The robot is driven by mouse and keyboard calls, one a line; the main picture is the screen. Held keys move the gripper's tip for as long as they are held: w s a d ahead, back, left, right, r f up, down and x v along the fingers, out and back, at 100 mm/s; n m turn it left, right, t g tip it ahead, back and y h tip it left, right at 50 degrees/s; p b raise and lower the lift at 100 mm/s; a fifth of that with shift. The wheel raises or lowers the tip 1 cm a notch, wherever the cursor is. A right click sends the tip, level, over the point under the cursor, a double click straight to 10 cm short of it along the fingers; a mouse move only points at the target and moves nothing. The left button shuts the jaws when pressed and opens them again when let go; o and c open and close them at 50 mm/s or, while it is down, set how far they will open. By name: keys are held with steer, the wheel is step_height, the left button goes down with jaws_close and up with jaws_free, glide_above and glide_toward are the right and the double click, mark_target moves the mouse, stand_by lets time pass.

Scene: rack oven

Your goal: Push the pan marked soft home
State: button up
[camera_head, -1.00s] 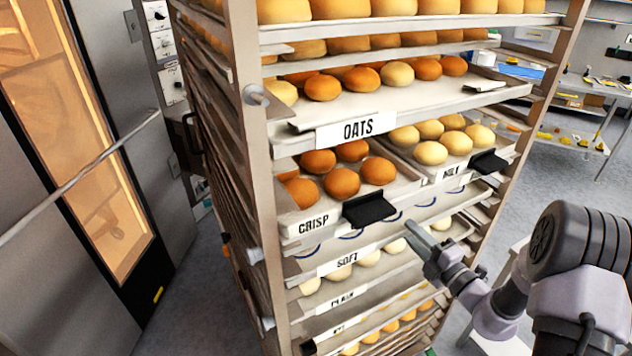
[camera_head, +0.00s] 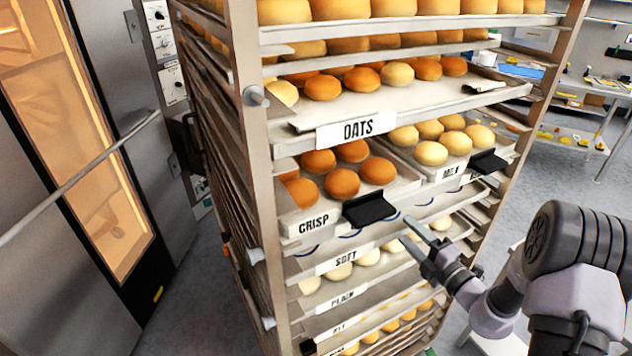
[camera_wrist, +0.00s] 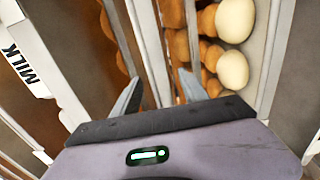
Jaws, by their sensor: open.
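The pan marked SOFT (camera_head: 346,260) sits in the rack below the CRISP pan, with its white label at the front edge. A liner with blue curved marks shows on it, and most of its inside is hidden under the pan above. My gripper (camera_head: 408,233) is open and empty, just in front of the rack to the right of the SOFT label. I cannot tell whether a finger touches a pan. In the wrist view, my gripper's two fingers (camera_wrist: 160,82) are spread apart, pointing toward rack rails and buns.
The oven door (camera_head: 95,150) stands left. Open floor (camera_head: 550,165) lies right of the rack.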

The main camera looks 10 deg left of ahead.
steer(key=p+v, duration=0.2)
steer(key=v, duration=1.5)
steer(key=s+a+r+n+g+y+b, duration=0.1)
steer(key=s+a+r+n+g+b, duration=0.1)
steer(key=s+a+r+n+g, duration=0.5)
steer(key=s+a+n+g+b, duration=0.1)
steer(key=s+a+n+g, duration=0.35)
steer(key=a+n, duration=0.7)
steer(key=s+d+r+n+t+h+b, duration=0.1)
steer(key=s+n+h, duration=0.4)
steer(key=n, duration=0.7)
steer(key=s+d+r+n+t+h+b, duration=0.2)
steer(key=s+d+n+h, duration=0.3)
steer(key=n, duration=0.6)
steer(key=shift+n+b, duration=0.35)
steer(key=shift+b, duration=0.15)
steer(key=shift+s+d+r, duration=0.1)
steer(key=shift+r, duration=0.05)
